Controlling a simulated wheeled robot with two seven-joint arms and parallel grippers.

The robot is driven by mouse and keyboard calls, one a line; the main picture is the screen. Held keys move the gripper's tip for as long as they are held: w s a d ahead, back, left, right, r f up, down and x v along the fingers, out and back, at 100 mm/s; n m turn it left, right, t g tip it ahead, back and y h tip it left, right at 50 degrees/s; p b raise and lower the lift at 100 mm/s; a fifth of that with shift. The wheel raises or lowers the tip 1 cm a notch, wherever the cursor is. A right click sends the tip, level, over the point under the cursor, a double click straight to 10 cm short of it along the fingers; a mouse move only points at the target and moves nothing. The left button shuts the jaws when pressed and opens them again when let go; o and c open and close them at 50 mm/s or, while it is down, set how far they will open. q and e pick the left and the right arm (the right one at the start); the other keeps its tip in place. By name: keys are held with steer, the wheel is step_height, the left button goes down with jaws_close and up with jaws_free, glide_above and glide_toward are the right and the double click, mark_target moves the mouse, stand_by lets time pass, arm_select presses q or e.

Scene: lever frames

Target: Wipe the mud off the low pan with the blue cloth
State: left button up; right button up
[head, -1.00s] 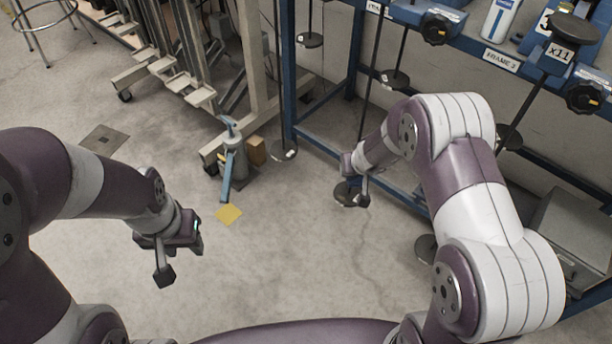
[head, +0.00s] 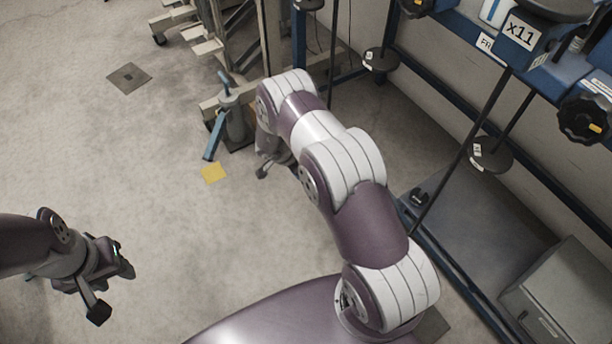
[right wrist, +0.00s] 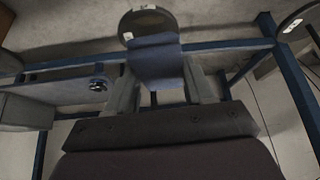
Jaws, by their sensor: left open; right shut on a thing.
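My right gripper (right wrist: 160,78) is shut on the blue cloth (right wrist: 155,60), which hangs dark blue between its fingers in the right wrist view. Just past the cloth is a round dark pan (right wrist: 148,22) with a small white label; the cloth covers part of it. I cannot tell whether they touch, whether this is the low pan, or whether mud is on it. In the head view my right arm reaches toward the frame and largely hides that gripper (head: 264,170); the cloth does not show there. My left gripper (head: 112,289) is open and empty over the floor at lower left.
Other round pans hang at the blue frame: one at the back (head: 381,60), one at right (head: 490,156). A rod runs down beside my right arm. A grey box (head: 570,290) stands at lower right. The left floor is open.

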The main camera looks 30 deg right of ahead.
steer(key=shift+s+d+f+m+g, duration=0.2)
steer(key=shift+s+f+m, duration=0.15)
steer(key=shift+f, duration=0.2)
steer(key=shift+s+d+f+m+g, duration=0.1)
steer(key=shift+s+f+m+g, duration=0.1)
steer(key=shift+f+m, duration=0.25)
step_height(320, 180, down, 5)
steer(key=b, duration=0.5)
steer(key=shift+f+b, duration=0.15)
steer(key=shift+b, duration=0.2)
steer(key=shift+f+b, duration=0.35)
steer(key=shift+f, duration=0.45)
stand_by(0.5)
steer(key=shift+s+r, duration=0.1)
steer(key=shift+s, duration=0.05)
